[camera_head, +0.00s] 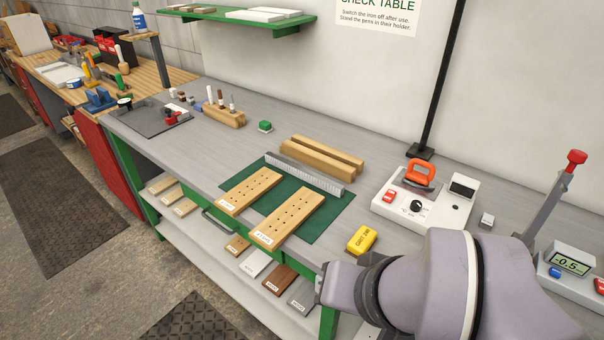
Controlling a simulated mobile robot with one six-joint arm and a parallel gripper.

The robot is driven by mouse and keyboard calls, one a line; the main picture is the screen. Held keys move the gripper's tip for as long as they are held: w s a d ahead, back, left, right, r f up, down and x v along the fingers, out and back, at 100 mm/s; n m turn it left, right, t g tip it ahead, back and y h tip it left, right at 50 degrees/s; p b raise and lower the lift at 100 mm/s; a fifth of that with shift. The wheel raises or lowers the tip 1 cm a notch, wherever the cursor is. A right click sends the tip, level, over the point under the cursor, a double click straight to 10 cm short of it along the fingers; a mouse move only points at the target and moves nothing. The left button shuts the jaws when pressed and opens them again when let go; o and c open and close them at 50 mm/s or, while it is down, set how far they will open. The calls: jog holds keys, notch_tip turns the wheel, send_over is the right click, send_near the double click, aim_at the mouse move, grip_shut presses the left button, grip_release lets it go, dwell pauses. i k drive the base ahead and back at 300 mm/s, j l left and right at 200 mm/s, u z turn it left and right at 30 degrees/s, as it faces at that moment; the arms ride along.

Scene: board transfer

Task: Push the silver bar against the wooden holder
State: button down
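The silver bar (305,174), long with a finely ridged front face, lies at the back edge of the green mat. Just behind it, roughly parallel, lie two pale wooden beams (321,155); the front one looks very near the bar, and I cannot tell whether they touch. A wooden block (224,116) holding several upright pens stands further left, well apart from the bar. My arm reaches in from the lower right, and its wrist end is in front of the bench, away from the bar. My gripper's fingers do not show.
Two drilled wooden boards (290,218) lie on the green mat (326,222) in front of the bar. A yellow block (362,240) lies right of the mat. Bare bench (190,150) lies to the left.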

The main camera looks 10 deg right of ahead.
aim_at(331, 187)
jog(key=i+j+z, duration=0.15)
jog(key=i+j, duration=0.25)
jog(key=i+j+z, duration=0.15)
jog(key=i+j, duration=0.2)
jog(key=j, duration=0.15)
jog(key=i+j+z, duration=0.15)
jog(key=i+j, duration=0.15)
jog(key=j, duration=0.25)
